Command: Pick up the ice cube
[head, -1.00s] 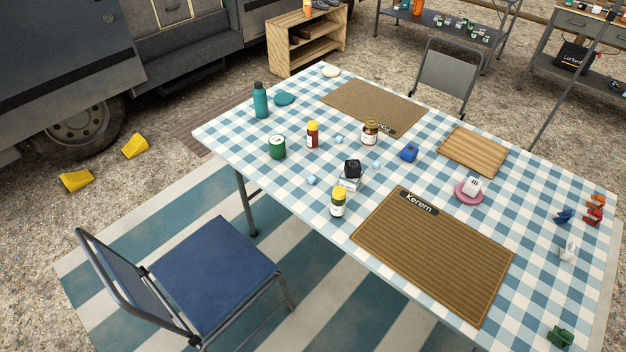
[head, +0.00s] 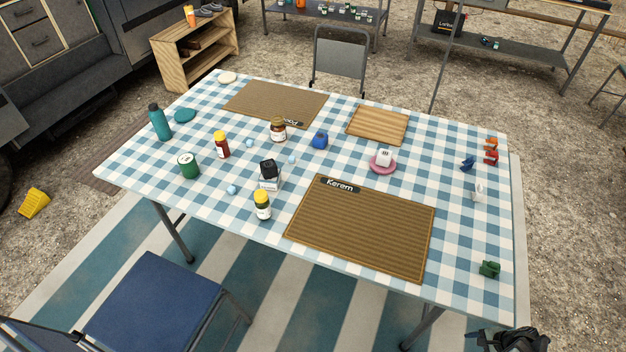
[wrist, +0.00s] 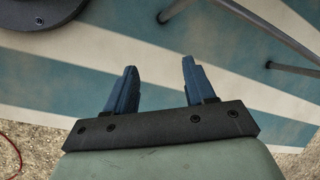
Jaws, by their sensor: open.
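Several small pale-blue cubes that look like ice cubes are on the checked tablecloth in the head view. One ice cube (head: 232,189) is near the front edge, left of a white box. A second ice cube (head: 249,142) is between a red bottle and a brown jar. A third ice cube (head: 292,160) is right of the black cube. My gripper (wrist: 159,66) is open and empty in the wrist view, above the striped mat. No cube shows there. A dark part of my arm shows at the lower right of the head view, away from the cubes.
A blue chair (head: 153,301) is in front.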

